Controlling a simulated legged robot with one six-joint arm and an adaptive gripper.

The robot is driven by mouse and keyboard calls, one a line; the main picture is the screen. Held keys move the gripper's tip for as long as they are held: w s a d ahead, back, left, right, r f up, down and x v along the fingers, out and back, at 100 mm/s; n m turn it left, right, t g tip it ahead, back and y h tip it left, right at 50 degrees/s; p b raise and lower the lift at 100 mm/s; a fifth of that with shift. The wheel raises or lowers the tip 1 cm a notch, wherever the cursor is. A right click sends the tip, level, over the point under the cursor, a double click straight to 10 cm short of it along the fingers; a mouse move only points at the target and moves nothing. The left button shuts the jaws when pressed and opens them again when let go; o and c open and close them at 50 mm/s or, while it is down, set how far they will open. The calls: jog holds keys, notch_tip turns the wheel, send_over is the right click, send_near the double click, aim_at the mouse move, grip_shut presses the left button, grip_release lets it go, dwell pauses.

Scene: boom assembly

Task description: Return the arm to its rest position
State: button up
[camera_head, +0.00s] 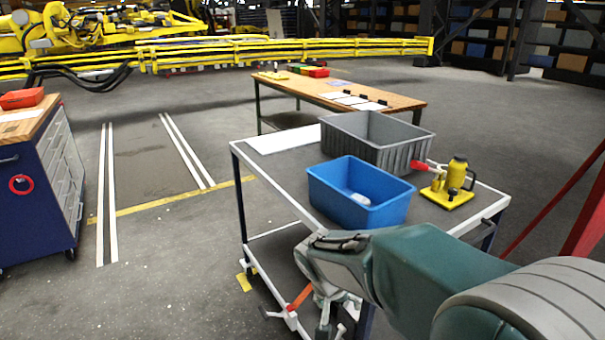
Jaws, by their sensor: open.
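My arm (425,275) reaches in from the lower right, grey-green, in front of the cart's near right side. My gripper (310,316) hangs at its end at the bottom of the picture, low beside the cart's near edge. Its fingers are spread open and no held object shows between them. Part of the gripper is cut off by the picture's lower edge.
A cart (268,180) carries a blue bin (345,200) with a small white item inside, a grey bin (385,150) and a yellow jack (455,185). A wooden table (300,88) stands behind. A blue cabinet (35,195) stands left. Floor between is clear.

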jog(key=s+d+r+t+y, duration=0.1)
jog(key=s+d+r, duration=0.1)
jog(key=s, duration=0.4)
jog(key=s+d+r+n+t+y, duration=0.1)
jog(key=s+d+r, duration=0.2)
jog(key=s+r, duration=0.2)
jog(key=s+d+r+n, duration=0.1)
jog(key=s+r, duration=0.3)
jog(key=s, duration=0.4)
jog(key=shift+s+d+t+y, duration=0.2)
jog(key=shift+d+t+y, duration=0.2)
jog(key=shift+d, duration=0.35)
jog(key=shift+d, duration=0.1)
dwell(0.4)
